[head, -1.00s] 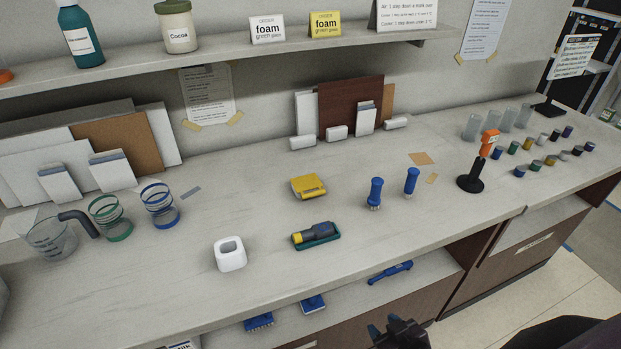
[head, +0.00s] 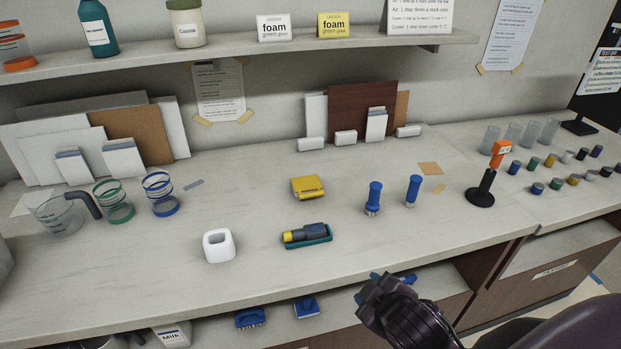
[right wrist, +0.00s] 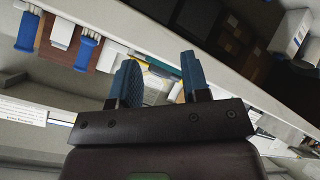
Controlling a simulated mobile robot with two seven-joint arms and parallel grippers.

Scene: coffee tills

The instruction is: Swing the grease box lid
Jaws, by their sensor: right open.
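A small yellow box (head: 307,188), the likeliest grease box, sits on the middle of the counter. Its lid looks down, but the box is too small to be sure. My right gripper (head: 374,284) is in front of the counter's front edge, below and to the right of the yellow box, and apart from it. In the right wrist view its two blue fingers (right wrist: 160,76) are apart with nothing held between them. My left gripper is in neither view.
In front of the yellow box lie a teal tray (head: 319,239) with a yellow-and-dark tool and a white open-topped container (head: 219,246). Two blue-handled tools (head: 373,198) stand to its right. A shelf below holds blue brushes (head: 250,318).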

